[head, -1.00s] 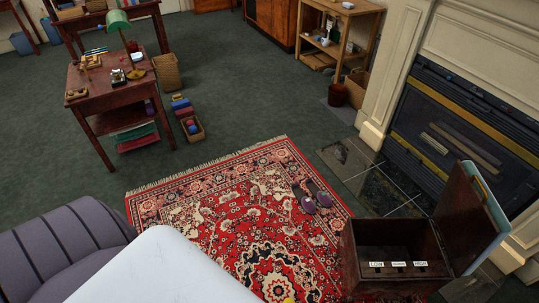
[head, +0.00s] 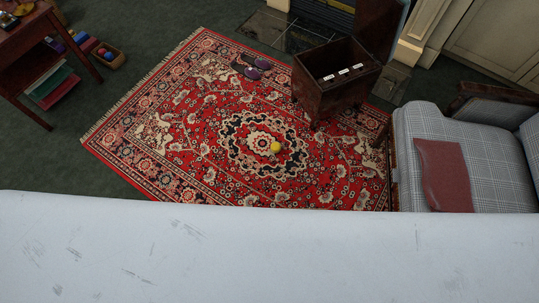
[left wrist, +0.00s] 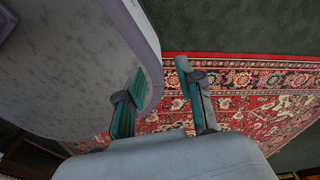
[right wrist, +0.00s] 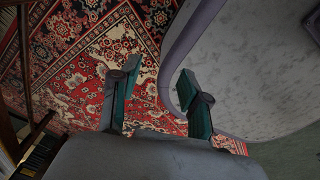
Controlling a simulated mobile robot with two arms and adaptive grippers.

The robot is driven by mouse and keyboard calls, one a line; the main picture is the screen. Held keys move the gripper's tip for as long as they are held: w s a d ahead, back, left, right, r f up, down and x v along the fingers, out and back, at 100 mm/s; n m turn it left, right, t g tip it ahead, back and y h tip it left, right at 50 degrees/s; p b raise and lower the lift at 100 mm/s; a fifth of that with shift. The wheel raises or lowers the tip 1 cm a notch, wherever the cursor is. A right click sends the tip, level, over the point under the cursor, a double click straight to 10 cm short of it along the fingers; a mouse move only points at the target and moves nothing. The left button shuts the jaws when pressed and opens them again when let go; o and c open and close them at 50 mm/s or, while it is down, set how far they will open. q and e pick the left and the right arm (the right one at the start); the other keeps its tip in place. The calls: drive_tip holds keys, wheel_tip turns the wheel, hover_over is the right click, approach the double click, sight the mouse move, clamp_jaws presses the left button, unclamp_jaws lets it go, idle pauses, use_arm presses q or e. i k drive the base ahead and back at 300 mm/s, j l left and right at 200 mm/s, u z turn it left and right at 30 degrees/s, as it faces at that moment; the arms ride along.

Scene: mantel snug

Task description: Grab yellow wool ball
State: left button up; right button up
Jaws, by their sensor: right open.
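The yellow wool ball (head: 275,147) lies near the middle of the red patterned rug (head: 180,150) in the head view. Neither wrist view shows the ball. My left gripper (left wrist: 157,80) is open and empty in the left wrist view, over the rug's edge and beside my own pale body. My right gripper (right wrist: 158,75) is open and empty in the right wrist view, with rug beneath it. Neither gripper shows in the head view.
An open dark wooden box (head: 335,90) with white labels stands on the rug behind the ball. A plaid armchair (head: 440,130) with a red cloth (head: 443,175) is at right. A side table (head: 30,45) stands far left. Rug around the ball is clear.

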sight(275, 147)
drive_tip(key=i+j+z, duration=0.1)
drive_tip(key=z, duration=0.95)
drive_tip(key=j+z, duration=0.5)
drive_tip(key=j, duration=0.35)
drive_tip(key=j+z, duration=0.5)
drive_tip(key=j, duration=0.4)
